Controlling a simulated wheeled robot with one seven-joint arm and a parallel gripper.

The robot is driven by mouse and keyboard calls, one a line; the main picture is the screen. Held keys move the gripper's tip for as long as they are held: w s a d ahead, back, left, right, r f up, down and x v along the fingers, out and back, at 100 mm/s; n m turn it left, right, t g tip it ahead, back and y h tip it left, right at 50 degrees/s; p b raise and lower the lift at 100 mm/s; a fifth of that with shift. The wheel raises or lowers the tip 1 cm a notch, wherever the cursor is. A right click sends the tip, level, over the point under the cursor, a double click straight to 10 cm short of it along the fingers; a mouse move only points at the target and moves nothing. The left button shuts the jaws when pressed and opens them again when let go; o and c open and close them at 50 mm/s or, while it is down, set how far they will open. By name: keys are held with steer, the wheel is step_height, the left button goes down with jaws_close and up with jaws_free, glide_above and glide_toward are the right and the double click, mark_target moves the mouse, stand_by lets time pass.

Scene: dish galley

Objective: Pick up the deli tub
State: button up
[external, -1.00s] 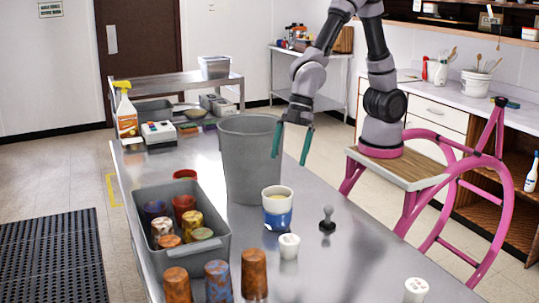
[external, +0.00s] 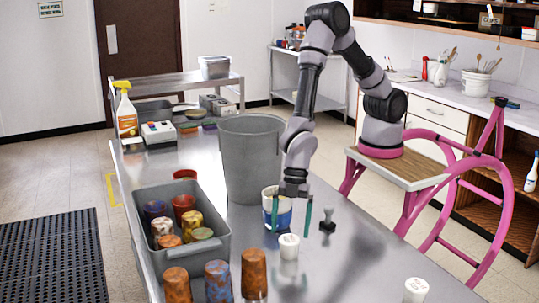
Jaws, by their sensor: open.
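The deli tub (external: 285,216), pale with a blue band, stands upright on the steel table beside the large grey bin. My gripper (external: 290,231) points down at the tub, with its two green fingers apart. The left finger overlaps the tub in the picture, and the right finger shows just right of it. I cannot tell whether the fingers straddle the tub or are in front of it, or whether they touch it. The gripper hides part of the tub's rim.
The tall grey bin (external: 247,165) stands close behind left. A small white shaker (external: 289,247) is just in front, and a dark stamp-like tool (external: 328,222) is to the right. A grey tub of cups (external: 215,258) is left. The table's right-hand part is mostly clear.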

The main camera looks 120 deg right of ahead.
mark_target(289, 239)
steer(key=x, duration=0.4)
steer(key=shift+a+f, duration=0.15)
steer(key=shift+f, duration=0.05)
steer(key=shift+r, duration=0.1)
steer(key=c, duration=1.4)
